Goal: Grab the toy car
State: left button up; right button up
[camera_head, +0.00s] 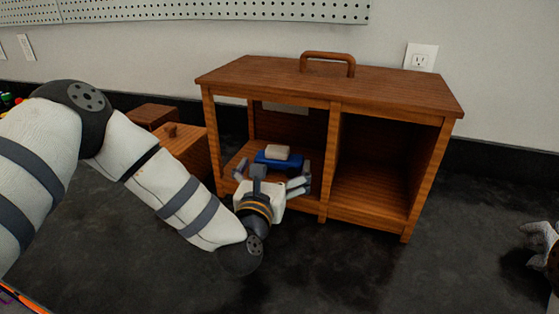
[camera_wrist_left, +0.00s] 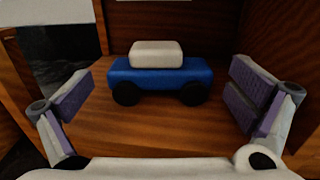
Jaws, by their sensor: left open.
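The toy car (camera_head: 279,159) has a blue body, a whitish top and black wheels. It stands upright on the floor of the left compartment of a wooden cabinet (camera_head: 330,82). In the left wrist view the car (camera_wrist_left: 158,78) shows side-on, ahead of and between my fingers. My left gripper (camera_head: 272,172) is at the front opening of that compartment, its fingers reaching in. In the left wrist view my left gripper (camera_wrist_left: 160,95) is open, with purple-grey pads wide apart on either side, apart from the car.
The cabinet's right compartment (camera_head: 378,185) is empty, and a wooden divider (camera_head: 328,160) stands just right of my left gripper. Smaller wooden boxes (camera_head: 188,150) stand left of the cabinet, behind my left arm. The dark countertop (camera_head: 350,270) in front is clear.

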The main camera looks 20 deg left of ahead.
aim_at(277, 158)
pick_arm(q)
jog(key=w, duration=0.4)
jog(key=shift+w+a+r, duration=0.15)
jog(key=shift+w+r, duration=0.05)
jog(key=c, duration=0.9)
jog(key=shift+r, duration=0.1)
